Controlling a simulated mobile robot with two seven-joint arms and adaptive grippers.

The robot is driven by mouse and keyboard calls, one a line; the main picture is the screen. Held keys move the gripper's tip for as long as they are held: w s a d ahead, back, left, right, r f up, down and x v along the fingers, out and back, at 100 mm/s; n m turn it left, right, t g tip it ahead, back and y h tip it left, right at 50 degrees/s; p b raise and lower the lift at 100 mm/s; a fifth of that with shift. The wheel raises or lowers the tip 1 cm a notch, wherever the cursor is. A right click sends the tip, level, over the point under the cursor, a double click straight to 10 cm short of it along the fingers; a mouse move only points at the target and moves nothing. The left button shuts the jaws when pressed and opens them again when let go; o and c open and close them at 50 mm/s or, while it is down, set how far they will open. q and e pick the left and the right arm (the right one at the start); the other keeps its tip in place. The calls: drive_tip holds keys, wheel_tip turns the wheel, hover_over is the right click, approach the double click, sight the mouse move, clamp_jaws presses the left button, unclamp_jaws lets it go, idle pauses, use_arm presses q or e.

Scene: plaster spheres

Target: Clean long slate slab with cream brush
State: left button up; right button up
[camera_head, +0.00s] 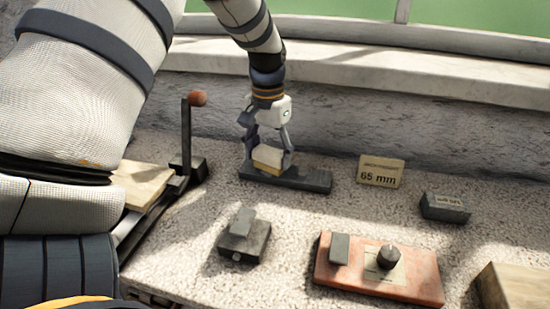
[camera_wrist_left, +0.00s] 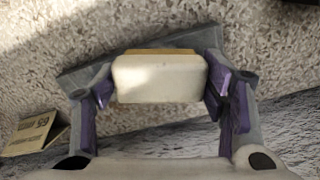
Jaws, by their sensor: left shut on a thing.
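The long slate slab (camera_head: 310,181) is a dark grey bar lying flat on the speckled surface near the back wall. My left gripper (camera_head: 268,158) comes down from above and is shut on the cream brush (camera_head: 268,156). The brush is at the slab's left half, over its top; I cannot tell whether it touches. In the left wrist view the brush (camera_wrist_left: 160,78) sits between the purple-padded fingers of the gripper (camera_wrist_left: 160,85), with the slab (camera_wrist_left: 85,77) behind it, partly hidden. My right gripper is not in view.
A card reading 65 mm (camera_head: 380,172) stands right of the slab, with a small dark block (camera_head: 445,207) beyond. A red-brown plate with a knob (camera_head: 378,268) and a grey block device (camera_head: 244,238) are in front. A lever with a red ball (camera_head: 197,99) stands left.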

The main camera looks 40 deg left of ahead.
use_arm(q)
drive_tip(key=shift+a+r, duration=0.1)
drive_tip(key=shift+a, duration=0.05)
drive_tip(key=shift+f, duration=0.7)
idle(0.3)
drive_tip(key=shift+s+a+r, duration=0.1)
drive_tip(key=shift+a+r, duration=0.05)
drive_tip(key=shift+a, duration=0.25)
drive_tip(key=shift+s+a, duration=0.15)
drive_tip(key=shift+a, duration=0.5)
drive_tip(key=shift+w+d, duration=0.25)
drive_tip(key=shift+d, duration=0.85)
drive_tip(key=shift+w+d, duration=0.2)
drive_tip(key=shift+d, duration=0.9)
drive_tip(key=shift+a, duration=0.1)
